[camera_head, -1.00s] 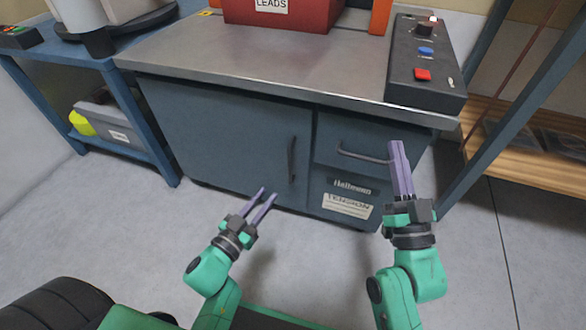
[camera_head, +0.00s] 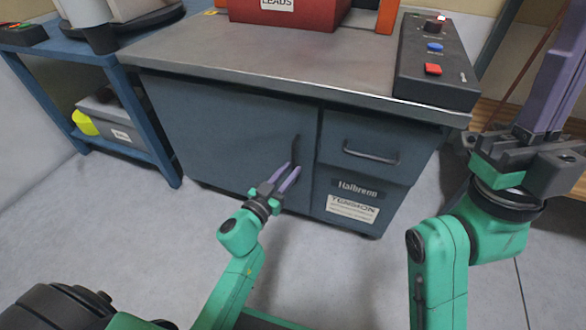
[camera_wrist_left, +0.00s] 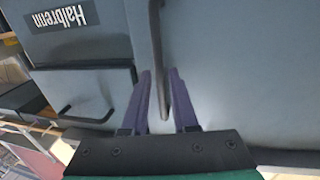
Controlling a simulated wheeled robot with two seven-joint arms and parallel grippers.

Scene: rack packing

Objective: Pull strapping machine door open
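The strapping machine door (camera_head: 235,125) is the large blue-grey panel on the left of the cabinet, and it looks closed. Its dark vertical handle (camera_head: 296,150) is at the door's right edge. My left gripper (camera_head: 290,170) is at the lower part of the handle, its purple fingers apart. In the left wrist view the handle (camera_wrist_left: 157,50) runs down between the open fingers (camera_wrist_left: 160,75); I see no clear grip on it. My right gripper (camera_head: 553,60) is raised at the right, close to the camera, its fingertips cut off by the frame's top.
A drawer with a horizontal handle (camera_head: 371,155) is right of the door. Below it are a Halbrenn label and a Tension label (camera_head: 352,209). A control box (camera_head: 435,75) and a red bin (camera_head: 290,12) stand on top. A blue shelf table (camera_head: 140,125) is at left. The floor before the door is clear.

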